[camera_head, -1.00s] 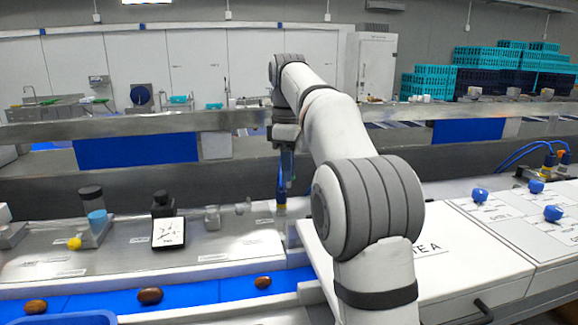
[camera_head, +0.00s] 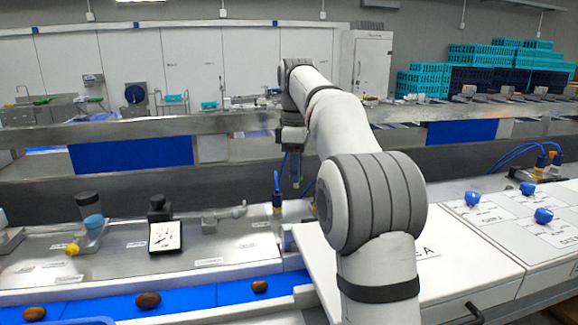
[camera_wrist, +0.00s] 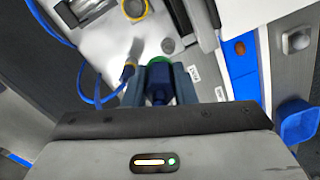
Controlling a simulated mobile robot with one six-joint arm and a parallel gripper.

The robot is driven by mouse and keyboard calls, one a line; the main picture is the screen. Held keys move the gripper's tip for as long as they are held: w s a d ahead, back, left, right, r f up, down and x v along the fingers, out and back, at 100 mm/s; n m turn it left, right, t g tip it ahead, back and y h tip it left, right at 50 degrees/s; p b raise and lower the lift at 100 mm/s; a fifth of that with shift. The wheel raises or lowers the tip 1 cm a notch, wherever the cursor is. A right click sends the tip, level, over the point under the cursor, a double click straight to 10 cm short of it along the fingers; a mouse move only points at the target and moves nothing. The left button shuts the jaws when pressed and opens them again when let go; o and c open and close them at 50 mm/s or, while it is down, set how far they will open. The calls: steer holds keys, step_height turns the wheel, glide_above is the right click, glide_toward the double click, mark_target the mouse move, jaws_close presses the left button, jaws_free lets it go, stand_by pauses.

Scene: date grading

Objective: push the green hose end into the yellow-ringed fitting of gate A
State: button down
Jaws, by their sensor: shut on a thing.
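My gripper (camera_head: 293,178) points down above the bench in the head view. In the wrist view its fingers (camera_wrist: 160,88) are shut on the green hose end (camera_wrist: 165,66), which shows as a green rim between and beyond the fingertips. A yellow ring around a grey centre (camera_wrist: 135,9) lies ahead at the top edge of the wrist view, apart from the green end. I cannot read which gate it belongs to. The arm hides that spot in the head view.
A white lid marked with an A (camera_head: 425,252) lies right of the arm. A blue belt with dates (camera_head: 205,296) runs in front. A black-and-white display (camera_head: 165,237) and a blue-capped cylinder (camera_head: 93,224) stand left. Blue hose (camera_wrist: 95,97) loops beside the fingers.

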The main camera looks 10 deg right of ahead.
steer(key=d+f+p, duration=0.1)
steer(key=d, duration=0.5)
steer(key=shift+w+d+p, duration=0.3)
steer(key=shift+w+p, duration=0.05)
steer(key=shift+p, duration=0.05)
steer(key=shift+f, duration=0.5)
stand_by(0.6)
steer(key=shift+f+b, duration=0.6)
steer(key=shift+f, duration=0.25)
steer(key=shift+f, duration=1.45)
stand_by(2.0)
steer(key=c, duration=1.8)
jaws_free()
steer(key=shift+c, duration=0.2)
steer(key=o, duration=1.1)
